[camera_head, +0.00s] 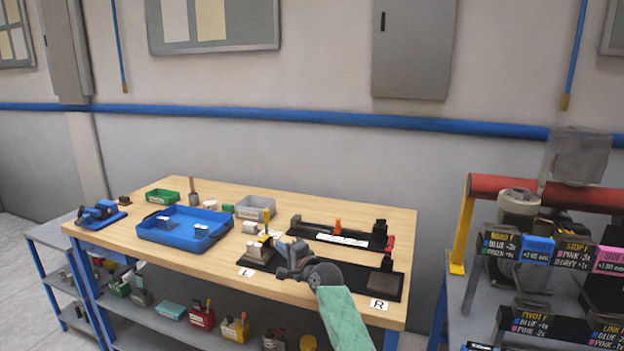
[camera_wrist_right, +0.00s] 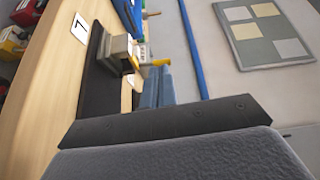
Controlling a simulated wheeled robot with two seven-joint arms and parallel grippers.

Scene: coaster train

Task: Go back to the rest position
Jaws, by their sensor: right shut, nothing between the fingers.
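My right gripper (camera_head: 283,258) is shut and empty. In the head view it hangs above the front black fixture (camera_head: 310,288), between the fixture's L label (camera_head: 247,272) and R label (camera_head: 378,304). My right arm comes in from the bottom in a green sleeve. Just left of the gripper, a pale grey block (camera_head: 257,251) with a yellow piece stands on the fixture's left end. In the right wrist view the block (camera_wrist_right: 117,52) lies beyond the blue-grey fingers (camera_wrist_right: 158,88), which look clear of it. My left gripper is in neither view.
A blue tray (camera_head: 150,236) with parts, a green bin (camera_head: 162,197) and a grey bin (camera_head: 257,203) sit on the wooden table (camera_head: 165,262). A rear black fixture (camera_head: 310,231) holds an orange piece (camera_head: 337,226). A rack with labelled signs (camera_head: 545,250) stands at right.

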